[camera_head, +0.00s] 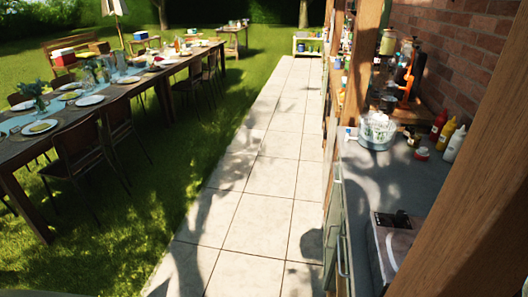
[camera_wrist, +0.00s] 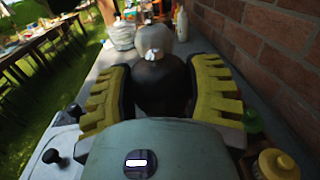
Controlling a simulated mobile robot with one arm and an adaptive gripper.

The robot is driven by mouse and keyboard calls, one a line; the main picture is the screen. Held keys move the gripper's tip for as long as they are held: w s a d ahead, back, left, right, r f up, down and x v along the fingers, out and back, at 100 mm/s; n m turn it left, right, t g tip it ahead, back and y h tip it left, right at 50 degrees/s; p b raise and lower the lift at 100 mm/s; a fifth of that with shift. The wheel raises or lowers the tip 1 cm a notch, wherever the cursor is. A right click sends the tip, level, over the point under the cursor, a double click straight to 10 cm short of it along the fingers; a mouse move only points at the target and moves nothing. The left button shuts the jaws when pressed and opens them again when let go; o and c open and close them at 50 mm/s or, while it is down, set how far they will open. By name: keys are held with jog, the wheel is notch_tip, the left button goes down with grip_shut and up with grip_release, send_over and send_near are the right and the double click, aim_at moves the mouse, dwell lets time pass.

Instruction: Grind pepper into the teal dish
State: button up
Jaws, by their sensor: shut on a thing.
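In the wrist view my gripper (camera_wrist: 160,82), with yellow ridged pads, is shut on a dark rounded thing (camera_wrist: 163,88), which looks like the pepper mill. A pale round part with a small shiny tip (camera_wrist: 154,42) shows just beyond it; I cannot tell whether it belongs to the mill. In the head view a pale blue round container (camera_head: 375,142) with clear, glassy contents stands on the grey counter. It seems to show in the wrist view too (camera_wrist: 122,36), ahead and left of my gripper. I cannot make out the teal dish for sure.
A red bottle (camera_head: 439,123), a yellow bottle (camera_head: 446,135) and a white bottle (camera_head: 455,144) stand by the brick wall (camera_head: 467,40). A red-lidded jar (camera_head: 421,154) is near them. The middle of the counter (camera_head: 385,185) is bare. A wooden post (camera_head: 475,200) blocks the right side.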

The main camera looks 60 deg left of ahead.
jog(key=shift+d+f+n+g+y+b, duration=0.15)
jog(key=shift+n+g+y+b, duration=0.45)
jog(key=shift+b, duration=0.6)
jog(key=shift+a+f+n+g+y+b, duration=0.15)
jog(key=shift+n+g+y+b, duration=0.4)
jog(key=shift+b, duration=0.6)
jog(key=n+g+y+b, duration=0.1)
jog(key=g+b, duration=0.1)
jog(key=b, duration=0.3)
jog(key=shift+f+n+y, duration=0.1)
jog(key=shift+n+y, duration=0.15)
jog(key=g+b, duration=0.1)
jog(key=b, duration=0.2)
jog(key=shift+n+y+b, duration=0.3)
jog(key=shift+n+b, duration=0.1)
jog(key=shift+r+n+g+b, duration=0.3)
jog(key=shift+g+b, duration=0.25)
jog(key=shift+b, duration=0.3)
jog(key=shift+r, duration=0.1)
jog(key=o, duration=1.2)
jog(key=shift+d, duration=0.15)
